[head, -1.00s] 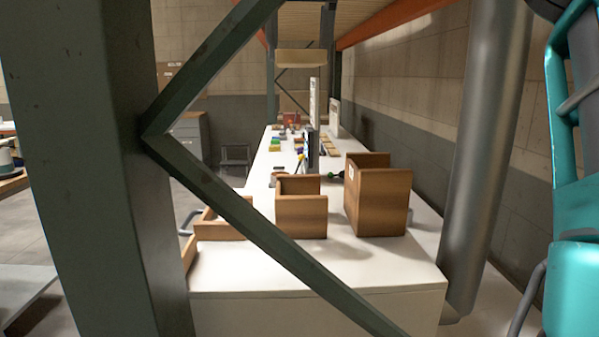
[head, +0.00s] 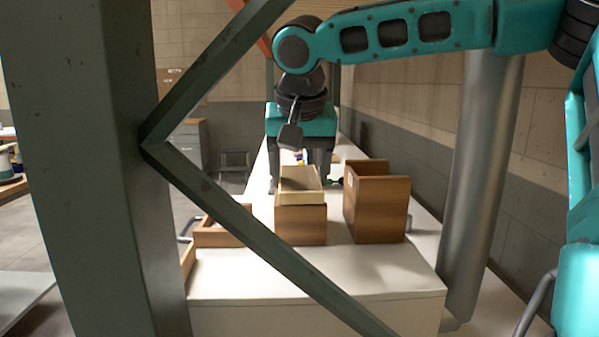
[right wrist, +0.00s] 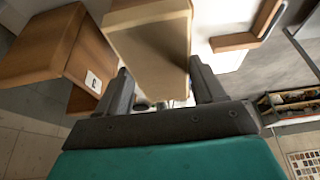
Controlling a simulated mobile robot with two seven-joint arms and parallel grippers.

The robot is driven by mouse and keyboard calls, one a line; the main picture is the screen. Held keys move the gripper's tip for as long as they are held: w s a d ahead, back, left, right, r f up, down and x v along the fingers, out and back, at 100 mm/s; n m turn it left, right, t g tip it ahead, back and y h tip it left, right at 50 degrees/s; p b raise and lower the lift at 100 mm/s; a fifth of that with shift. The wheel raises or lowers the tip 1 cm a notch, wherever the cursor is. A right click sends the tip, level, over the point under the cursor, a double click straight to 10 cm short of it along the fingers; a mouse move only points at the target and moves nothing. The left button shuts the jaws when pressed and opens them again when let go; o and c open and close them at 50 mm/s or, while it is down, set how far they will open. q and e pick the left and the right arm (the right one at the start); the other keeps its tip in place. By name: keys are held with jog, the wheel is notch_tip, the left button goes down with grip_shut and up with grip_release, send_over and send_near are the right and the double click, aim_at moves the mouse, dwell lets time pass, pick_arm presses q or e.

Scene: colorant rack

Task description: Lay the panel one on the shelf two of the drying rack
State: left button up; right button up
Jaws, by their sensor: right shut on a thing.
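A pale wooden panel with a raised rim (head: 300,184) is between the fingers of my right gripper (head: 298,178), which is shut on it. It hangs tilted at the top of the middle brown wooden unit (head: 301,225); I cannot tell whether they touch. In the right wrist view the panel (right wrist: 150,45) fills the space between the two dark fingers. A taller brown unit (head: 380,205) stands to its right; one brown unit in the wrist view (right wrist: 45,45) bears a tag 3. No label shows on the middle unit. My left gripper is out of view.
A low brown tray (head: 218,236) lies left of the middle unit on the white table (head: 320,280). A green metal post (head: 95,170) and its diagonal braces cross the near left. A grey pipe (head: 480,190) stands at the right. The table front is clear.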

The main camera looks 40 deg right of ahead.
jog(key=shift+f, duration=0.3)
jog(key=o, duration=1.1)
jog(key=v, duration=1.2)
jog(key=shift+a, duration=0.1)
